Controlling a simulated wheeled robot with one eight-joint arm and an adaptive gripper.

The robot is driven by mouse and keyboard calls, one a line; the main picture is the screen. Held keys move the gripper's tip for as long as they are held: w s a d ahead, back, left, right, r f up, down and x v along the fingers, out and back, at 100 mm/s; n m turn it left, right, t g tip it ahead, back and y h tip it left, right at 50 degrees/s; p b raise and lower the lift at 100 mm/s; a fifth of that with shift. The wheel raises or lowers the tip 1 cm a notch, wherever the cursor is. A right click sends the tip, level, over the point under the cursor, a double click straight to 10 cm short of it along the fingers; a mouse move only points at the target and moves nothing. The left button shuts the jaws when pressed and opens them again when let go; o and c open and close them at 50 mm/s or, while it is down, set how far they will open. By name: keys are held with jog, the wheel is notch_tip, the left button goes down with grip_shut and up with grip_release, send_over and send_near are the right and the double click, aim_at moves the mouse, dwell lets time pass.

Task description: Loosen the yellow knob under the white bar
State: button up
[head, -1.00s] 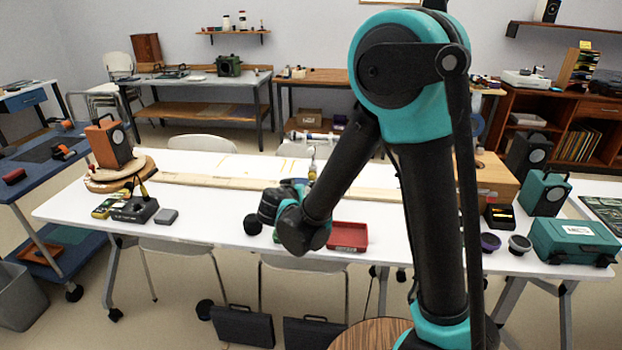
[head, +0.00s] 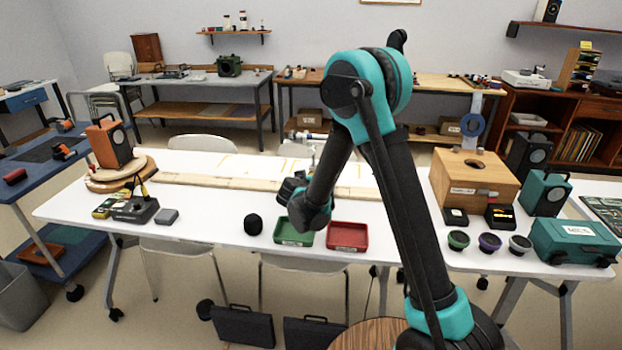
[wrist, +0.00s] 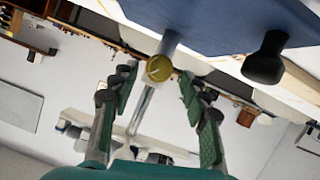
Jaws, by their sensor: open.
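In the wrist view, which looks upside down, the round yellow knob (wrist: 159,68) sits on a post rising from a blue base (wrist: 215,22). A thin metal rod (wrist: 144,108) runs from the knob to the white bar (wrist: 92,126) with dark parts on it. My gripper (wrist: 158,82) is open, its green-padded fingers on either side of the knob with gaps to both. In the head view the white bar (head: 306,135) shows above the white table, beyond my gripper (head: 294,182). The knob cannot be made out there.
A black cone-shaped part (wrist: 265,58) stands out from the blue base. A wooden box (head: 470,180) stands to the right.

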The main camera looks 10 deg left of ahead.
jog(key=shift+x, duration=0.9)
